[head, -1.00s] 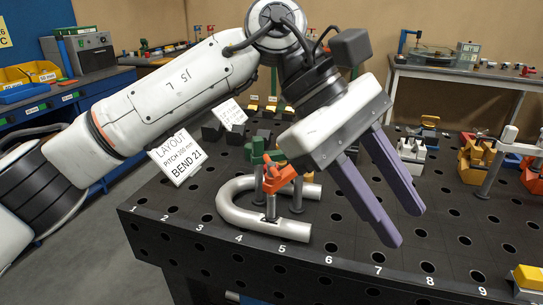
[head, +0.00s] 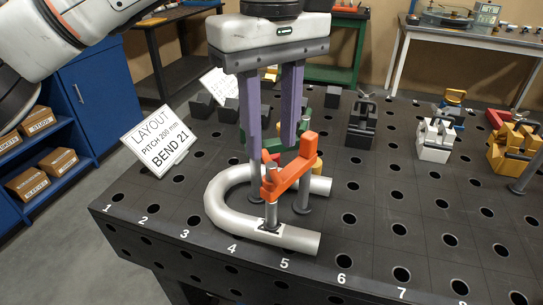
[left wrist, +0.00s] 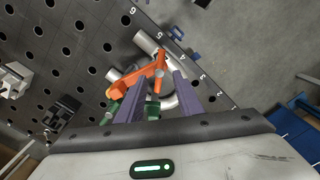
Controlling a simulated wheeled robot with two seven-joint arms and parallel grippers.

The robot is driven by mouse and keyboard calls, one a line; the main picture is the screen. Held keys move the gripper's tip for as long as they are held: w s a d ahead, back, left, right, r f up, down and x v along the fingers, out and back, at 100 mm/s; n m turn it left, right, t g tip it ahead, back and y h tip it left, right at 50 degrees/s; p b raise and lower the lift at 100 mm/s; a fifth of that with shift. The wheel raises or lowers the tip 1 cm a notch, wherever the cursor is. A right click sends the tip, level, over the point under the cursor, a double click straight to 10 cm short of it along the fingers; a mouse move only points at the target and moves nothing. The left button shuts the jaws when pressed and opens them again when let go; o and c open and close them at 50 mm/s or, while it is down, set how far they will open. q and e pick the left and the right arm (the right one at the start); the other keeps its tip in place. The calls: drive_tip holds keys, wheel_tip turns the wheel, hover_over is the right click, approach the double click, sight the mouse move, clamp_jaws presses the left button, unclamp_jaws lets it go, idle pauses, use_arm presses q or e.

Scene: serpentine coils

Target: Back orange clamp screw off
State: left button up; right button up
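The orange clamp (head: 290,168) stands on the near leg of a silver U-shaped tube (head: 225,205) by the table's front edge; its post (head: 271,207) comes down onto the tube. It also shows in the left wrist view (left wrist: 133,83). My left gripper (head: 272,158) points down with two purple fingers spread apart, above and just behind the orange clamp. In the left wrist view the clamp's end lies between the fingers (left wrist: 157,80); I cannot tell whether they touch it. The clamp's screw is not clearly distinguishable. My right gripper is not in view.
A green clamp (head: 283,143) stands close behind the orange one, partly hidden by my fingers. A layout sign (head: 160,143) stands left on the black perforated table (head: 390,210). Grey (head: 361,124), white (head: 436,140) and yellow (head: 515,147) fixtures stand to the right. The front right is clear.

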sight(271, 165)
use_arm(q)
drive_tip(key=shift+f, duration=2.3)
drive_tip(key=shift+c, duration=0.4)
